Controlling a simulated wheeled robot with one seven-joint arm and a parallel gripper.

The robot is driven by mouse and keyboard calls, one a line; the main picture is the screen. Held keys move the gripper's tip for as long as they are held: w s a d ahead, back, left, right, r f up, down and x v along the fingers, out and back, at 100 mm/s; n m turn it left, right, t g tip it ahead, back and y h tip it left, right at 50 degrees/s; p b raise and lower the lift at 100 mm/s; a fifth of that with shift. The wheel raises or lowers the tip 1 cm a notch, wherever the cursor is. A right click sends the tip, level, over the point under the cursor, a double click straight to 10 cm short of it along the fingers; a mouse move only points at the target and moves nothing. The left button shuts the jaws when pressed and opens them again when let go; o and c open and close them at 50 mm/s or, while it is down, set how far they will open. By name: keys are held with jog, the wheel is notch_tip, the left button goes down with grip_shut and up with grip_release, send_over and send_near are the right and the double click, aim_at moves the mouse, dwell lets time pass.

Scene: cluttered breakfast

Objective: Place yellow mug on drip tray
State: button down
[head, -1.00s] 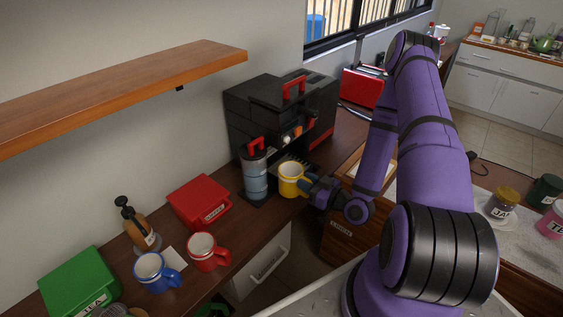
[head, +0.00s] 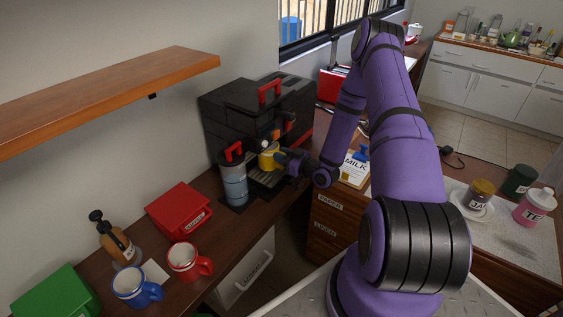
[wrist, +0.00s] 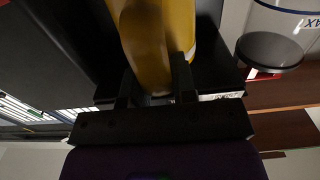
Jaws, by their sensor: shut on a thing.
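The yellow mug (head: 268,157) is at the front of the black coffee machine (head: 245,112), over its slatted drip tray (head: 262,181). My gripper (head: 287,160) is shut on the mug from its right side. In the wrist view the yellow mug (wrist: 175,40) fills the upper middle, between the dark fingers of my gripper (wrist: 155,88). The mug appears upright. I cannot tell whether its base touches the tray, as the underside is not clearly visible.
A grey-blue canister (head: 233,180) stands just left of the drip tray. A red box (head: 178,211), a red mug (head: 187,261) and a blue mug (head: 134,287) stand further left. A milk carton (head: 354,169) is right of my gripper.

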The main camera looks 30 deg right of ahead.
jog(key=shift+w+d+f, duration=0.1)
jog(key=shift+w+d, duration=0.15)
jog(key=shift+w, duration=0.25)
jog(key=shift+s+f, duration=0.1)
jog(key=shift+f, duration=1.55)
jog(key=shift+f, duration=0.1)
jog(key=c, duration=0.9)
grip_release()
jog(key=shift+s, duration=0.2)
jog(key=v, duration=1.1)
jog(key=shift+s+d, duration=0.1)
jog(key=shift+s, duration=0.2)
